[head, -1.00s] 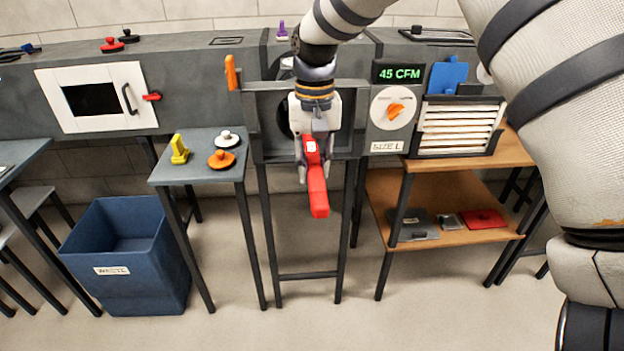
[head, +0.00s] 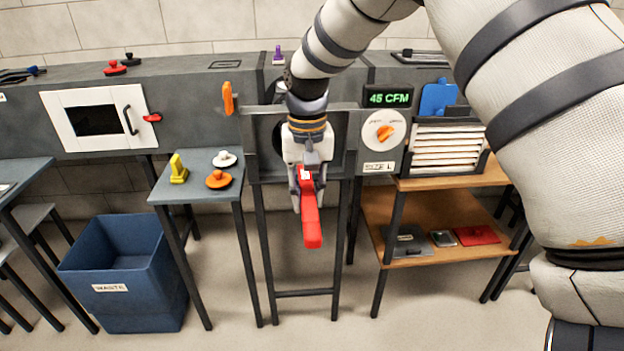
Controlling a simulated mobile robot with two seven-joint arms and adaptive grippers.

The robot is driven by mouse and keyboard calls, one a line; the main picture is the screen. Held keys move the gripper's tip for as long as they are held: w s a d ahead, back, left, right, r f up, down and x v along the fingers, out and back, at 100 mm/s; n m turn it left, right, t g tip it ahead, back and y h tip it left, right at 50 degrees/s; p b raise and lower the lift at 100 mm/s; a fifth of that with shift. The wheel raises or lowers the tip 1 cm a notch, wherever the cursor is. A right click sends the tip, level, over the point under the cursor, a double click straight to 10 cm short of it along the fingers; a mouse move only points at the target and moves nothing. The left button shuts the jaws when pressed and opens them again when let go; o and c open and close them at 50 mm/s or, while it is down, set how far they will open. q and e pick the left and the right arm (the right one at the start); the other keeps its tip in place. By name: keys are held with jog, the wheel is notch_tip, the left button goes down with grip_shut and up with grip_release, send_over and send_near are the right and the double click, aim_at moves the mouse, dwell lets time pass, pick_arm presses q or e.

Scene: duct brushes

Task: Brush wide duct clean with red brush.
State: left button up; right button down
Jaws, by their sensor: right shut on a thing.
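My right gripper (head: 307,185) is shut on a red brush (head: 311,225). The brush's long red body points toward me and slightly down, in front of the duct. The wide duct (head: 348,135) is the grey housing behind my gripper, with a dark round opening partly hidden by my gripper and wrist. A dark frame stands around the opening. I cannot tell whether any brush part touches the duct. My left gripper is not in view.
A small table (head: 198,192) to the left holds a yellow thing (head: 178,170), a white knob (head: 224,158) and an orange knob (head: 219,179). A blue waste bin (head: 125,302) stands below. On the right are an orange dial (head: 385,133), a filter rack (head: 446,148) and a wooden shelf (head: 400,222).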

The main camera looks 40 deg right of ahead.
aim_at(314, 237)
jog(key=s+a, duration=0.1)
jog(key=s+p, duration=0.1)
jog(key=s, duration=0.1)
jog(key=shift+a+r, duration=0.4)
jog(key=s+a, duration=0.1)
jog(key=s, duration=0.1)
jog(key=s+a, duration=0.3)
jog(key=s, duration=0.2)
jog(key=shift+a+f, duration=0.15)
jog(key=shift+f, duration=0.25)
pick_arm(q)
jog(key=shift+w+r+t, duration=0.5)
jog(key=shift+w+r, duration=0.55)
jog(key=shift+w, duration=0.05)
